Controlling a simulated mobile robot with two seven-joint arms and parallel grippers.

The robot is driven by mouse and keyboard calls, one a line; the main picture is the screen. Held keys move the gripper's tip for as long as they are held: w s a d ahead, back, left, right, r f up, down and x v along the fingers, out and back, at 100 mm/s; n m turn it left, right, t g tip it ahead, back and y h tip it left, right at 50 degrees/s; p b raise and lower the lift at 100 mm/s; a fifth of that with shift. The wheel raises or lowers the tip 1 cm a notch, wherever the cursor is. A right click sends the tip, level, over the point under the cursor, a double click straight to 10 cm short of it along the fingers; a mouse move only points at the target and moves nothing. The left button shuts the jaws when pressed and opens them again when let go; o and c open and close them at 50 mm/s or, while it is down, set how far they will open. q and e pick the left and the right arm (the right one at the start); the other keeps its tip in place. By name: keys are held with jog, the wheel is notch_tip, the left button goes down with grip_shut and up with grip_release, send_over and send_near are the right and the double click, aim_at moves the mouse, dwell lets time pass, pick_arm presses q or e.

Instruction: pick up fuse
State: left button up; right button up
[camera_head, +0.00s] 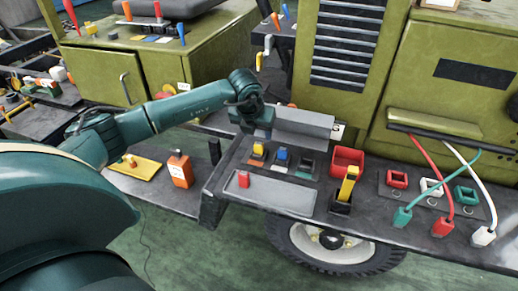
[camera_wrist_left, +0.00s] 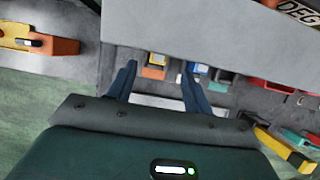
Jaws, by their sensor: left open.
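A small red block, which looks like a fuse (camera_head: 243,180), stands on a flat grey tray (camera_head: 290,198) on the chassis ledge. Behind the tray is a row of sockets with an orange-yellow block (camera_head: 258,152) and a blue block (camera_head: 282,157). My left gripper (camera_head: 262,134) is above and behind this row, pointing down. In the left wrist view its two fingers (camera_wrist_left: 157,82) are apart with nothing held between them. The orange block (camera_wrist_left: 154,68) and blue block (camera_wrist_left: 198,72) show beyond the fingers. The red block is hidden there. My right gripper is out of view.
A grey housing (camera_head: 300,122) stands close behind the gripper. A red bin (camera_head: 347,161) and a yellow-handled switch (camera_head: 348,184) are to the right, then connectors with red, white and green cables (camera_head: 425,165). An orange bottle (camera_head: 180,170) and yellow tray (camera_head: 130,167) are left.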

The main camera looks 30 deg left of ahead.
aim_at(259, 143)
pick_arm(q)
jog(key=x, duration=0.5)
jog(key=shift+s+p, duration=0.15)
jog(key=shift+p, duration=0.25)
jog(key=shift+c, duration=0.5)
jog(key=c, duration=1)
jog(key=shift+o, duration=0.2)
jog(key=shift+a+r, duration=0.1)
jog(key=shift+r, duration=0.05)
